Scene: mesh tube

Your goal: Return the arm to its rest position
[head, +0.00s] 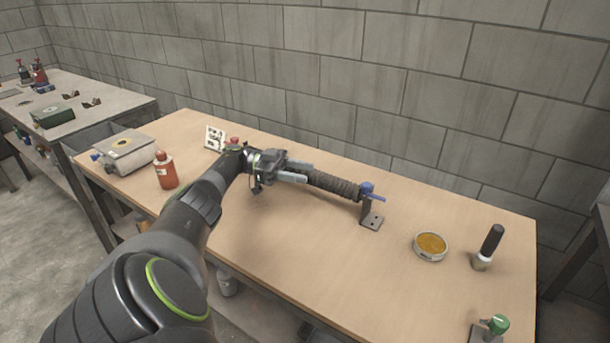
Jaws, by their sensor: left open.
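My left arm reaches in from the lower left over the wooden table (330,255). My left gripper (305,171) is open, its fingers pointing right. The dark ribbed mesh tube (338,186) runs from the gripper's fingers to a blue clamp (370,190) on a metal bracket (371,218). The tube's near end is hidden by the gripper, so I cannot tell whether the fingers touch it. My right gripper is out of view.
A red bottle (166,172), a grey box (126,152) and a white card (214,138) stand left. A round tin (430,246), a black-handled tool (489,246) and a green-knobbed fitting (496,325) are right. A block wall (400,90) stands behind. The front middle of the table is clear.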

